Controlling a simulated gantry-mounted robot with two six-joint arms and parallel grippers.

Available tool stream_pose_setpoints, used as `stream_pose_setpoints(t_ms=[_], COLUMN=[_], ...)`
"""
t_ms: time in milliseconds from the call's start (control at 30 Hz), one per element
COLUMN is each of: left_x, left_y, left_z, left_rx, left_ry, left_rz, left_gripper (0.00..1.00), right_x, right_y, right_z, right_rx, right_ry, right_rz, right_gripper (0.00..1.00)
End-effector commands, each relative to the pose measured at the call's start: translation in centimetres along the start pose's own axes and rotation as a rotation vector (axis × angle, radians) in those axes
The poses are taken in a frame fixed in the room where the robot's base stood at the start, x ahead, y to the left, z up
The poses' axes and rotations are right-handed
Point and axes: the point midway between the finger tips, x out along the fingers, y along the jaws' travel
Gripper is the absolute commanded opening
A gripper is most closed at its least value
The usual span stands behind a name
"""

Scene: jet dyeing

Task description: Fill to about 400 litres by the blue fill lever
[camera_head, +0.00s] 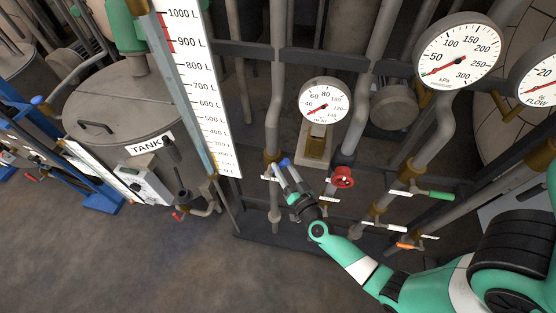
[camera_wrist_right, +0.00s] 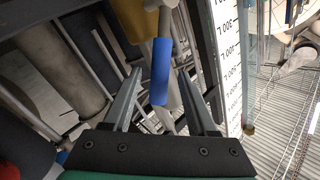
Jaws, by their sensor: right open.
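The blue fill lever (camera_head: 284,162) shows as a small blue tip just beyond my right gripper (camera_head: 286,174) in the head view. In the right wrist view the blue handle (camera_wrist_right: 161,72) stands between the two fingers of the right gripper (camera_wrist_right: 160,78), which is open, with gaps on both sides. The white litre scale (camera_head: 195,80) runs from 1000 L at the top down to the low marks. A narrow tube (camera_head: 183,88) runs along its left side; I cannot make out a liquid level. The tank (camera_head: 120,100) stands left of it, lid shut. My left gripper is not in view.
A red valve wheel (camera_head: 342,176), a green-handled lever (camera_head: 440,195) and an orange-handled lever (camera_head: 407,245) sit right of my gripper. Dials include pressure (camera_head: 458,52), a smaller dial (camera_head: 325,104) and flow (camera_head: 540,82). Vertical pipes crowd behind. Floor at lower left is clear.

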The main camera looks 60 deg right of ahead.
Motion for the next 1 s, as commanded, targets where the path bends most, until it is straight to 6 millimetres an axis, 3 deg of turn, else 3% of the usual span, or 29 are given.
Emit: stream_pose_setpoints(t_ms=[200, 567, 900, 1000], left_x=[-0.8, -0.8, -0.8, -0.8], left_y=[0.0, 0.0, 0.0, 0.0], left_z=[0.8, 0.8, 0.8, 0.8], left_rx=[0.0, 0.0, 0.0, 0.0], left_ry=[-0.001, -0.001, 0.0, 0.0], left_rz=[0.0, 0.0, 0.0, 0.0], left_gripper=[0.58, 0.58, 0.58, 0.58], right_x=[3.9, 4.8, 4.8, 4.8], right_y=[0.1, 0.0, 0.0, 0.0], right_z=[0.2, 0.0, 0.1, 0.1], right_rx=[0.001, 0.0, 0.0, 0.0], right_ry=[0.0, -0.002, -0.002, -0.002], right_rz=[0.0, 0.0, 0.0, 0.0], right_gripper=[0.58, 0.58, 0.0, 0.0])
